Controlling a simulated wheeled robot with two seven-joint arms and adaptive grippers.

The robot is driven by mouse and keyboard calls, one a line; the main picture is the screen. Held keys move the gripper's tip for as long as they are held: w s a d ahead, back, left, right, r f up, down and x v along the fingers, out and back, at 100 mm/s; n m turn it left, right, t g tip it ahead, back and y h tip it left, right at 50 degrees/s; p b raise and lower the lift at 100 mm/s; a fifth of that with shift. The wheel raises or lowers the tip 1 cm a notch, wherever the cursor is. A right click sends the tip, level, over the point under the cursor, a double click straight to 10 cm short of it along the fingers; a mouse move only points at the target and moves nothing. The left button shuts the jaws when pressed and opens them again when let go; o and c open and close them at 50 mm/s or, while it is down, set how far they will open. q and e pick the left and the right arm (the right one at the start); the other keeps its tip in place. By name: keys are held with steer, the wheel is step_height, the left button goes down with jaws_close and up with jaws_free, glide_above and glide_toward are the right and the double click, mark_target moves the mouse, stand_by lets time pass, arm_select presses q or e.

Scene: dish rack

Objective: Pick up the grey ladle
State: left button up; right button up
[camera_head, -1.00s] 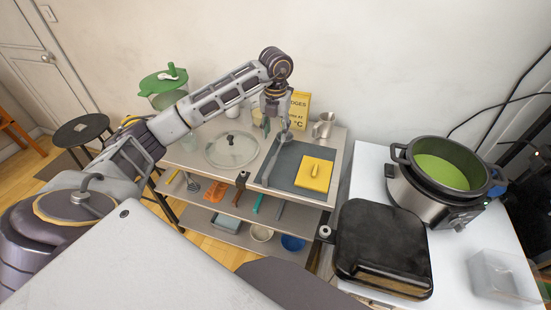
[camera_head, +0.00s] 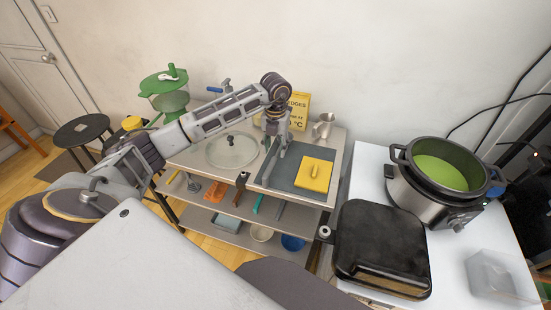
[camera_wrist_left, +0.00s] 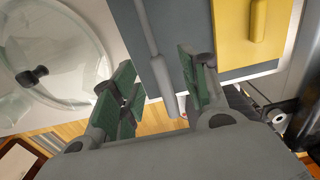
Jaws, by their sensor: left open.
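The grey ladle (camera_head: 271,164) lies on the dark grey mat (camera_head: 285,179) at its left side, on the top of the shelf unit; the arm partly hides its far end. In the left wrist view its long grey handle (camera_wrist_left: 150,38) runs down between my fingertips. My left gripper (camera_head: 278,143) points down over the mat, just above the ladle. It is open, with one green-padded finger on each side of the handle (camera_wrist_left: 160,66); I cannot tell whether either touches it. My right gripper is not in view.
A yellow block with a handle (camera_head: 314,174) lies right of the ladle. A glass lid (camera_head: 231,150) lies to the left. A metal pitcher (camera_head: 323,126) and a yellow sign (camera_head: 298,108) stand behind. A pot of green soup (camera_head: 444,172) stands on the right counter.

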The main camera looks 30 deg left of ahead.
mark_target(274, 158)
arm_select(q)
steer(key=shift+f, duration=1)
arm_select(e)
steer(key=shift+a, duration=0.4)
arm_select(q)
steer(key=shift+f, duration=0.1)
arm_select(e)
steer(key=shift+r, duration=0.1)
arm_select(q)
steer(key=shift+s+a+f+p, duration=0.15)
steer(key=shift+f+p, duration=0.1)
steer(key=shift+f, duration=0.65)
steer(key=shift+s+f+p, duration=0.1)
steer(key=shift+f+p, duration=0.15)
steer(key=shift+f, duration=1.35)
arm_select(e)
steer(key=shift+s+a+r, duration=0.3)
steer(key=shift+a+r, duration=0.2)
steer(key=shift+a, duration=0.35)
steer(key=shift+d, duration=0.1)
